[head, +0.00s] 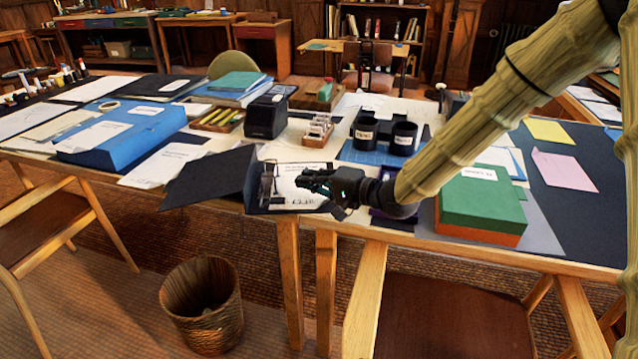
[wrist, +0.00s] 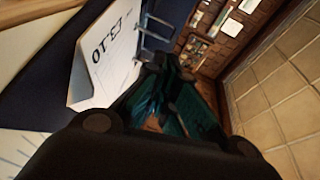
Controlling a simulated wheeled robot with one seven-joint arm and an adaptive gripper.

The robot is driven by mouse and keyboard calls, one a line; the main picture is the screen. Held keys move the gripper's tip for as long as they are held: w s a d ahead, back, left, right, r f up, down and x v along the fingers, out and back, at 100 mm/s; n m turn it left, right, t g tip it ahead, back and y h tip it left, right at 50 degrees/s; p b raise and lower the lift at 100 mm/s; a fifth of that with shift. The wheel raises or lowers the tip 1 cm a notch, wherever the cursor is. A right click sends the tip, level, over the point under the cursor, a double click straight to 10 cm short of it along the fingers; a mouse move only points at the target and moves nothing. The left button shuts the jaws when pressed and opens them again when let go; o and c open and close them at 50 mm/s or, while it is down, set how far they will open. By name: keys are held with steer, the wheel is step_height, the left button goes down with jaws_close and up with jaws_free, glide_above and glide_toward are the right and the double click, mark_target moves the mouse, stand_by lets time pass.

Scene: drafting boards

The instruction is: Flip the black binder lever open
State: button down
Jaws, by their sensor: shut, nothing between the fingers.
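The black binder (head: 208,178) lies open on the near edge of the table, its cover spread to the left. White printed sheets (head: 298,181) lie in its right side, and they show in the wrist view (wrist: 105,58) beside the metal ring mechanism (wrist: 153,38). In the head view the ring mechanism (head: 267,184) is at the left of the sheets. I cannot make out the lever or its position. My gripper (head: 308,181) is shut and empty, over the sheets and pointing left toward the rings. The wrist view shows its closed fingers (wrist: 160,78) near the rings; contact is unclear.
A black box (head: 266,117), a small card rack (head: 318,130) and black cups (head: 404,138) stand behind the binder. A blue binder (head: 120,138) lies left, a green box (head: 482,202) right. A wastebasket (head: 203,305) and chairs are in front of the table.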

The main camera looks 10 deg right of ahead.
steer(key=shift+b+x, duration=0.4)
steer(key=shift+x, duration=2.25)
steer(key=shift+d, duration=0.1)
steer(key=shift+r+p, duration=0.2)
steer(key=shift+p, duration=0.3)
steer(key=shift+a+r+n+g+h+p, duration=0.3)
steer(key=shift+a+r+h+p, duration=0.15)
steer(key=shift+p, duration=1.2)
steer(key=shift+a+r+n+h+p, duration=0.4)
steer(key=shift+h+p, duration=0.25)
steer(key=shift+p, duration=1.3)
steer(key=shift+a+g+h+p, duration=0.2)
steer(key=shift+g+h+p, duration=0.2)
steer(key=shift+p, duration=0.35)
steer(key=shift+r, duration=0.2)
steer(key=shift+r+p, duration=0.55)
steer(key=shift+p, duration=0.3)
steer(key=shift+r, duration=0.1)
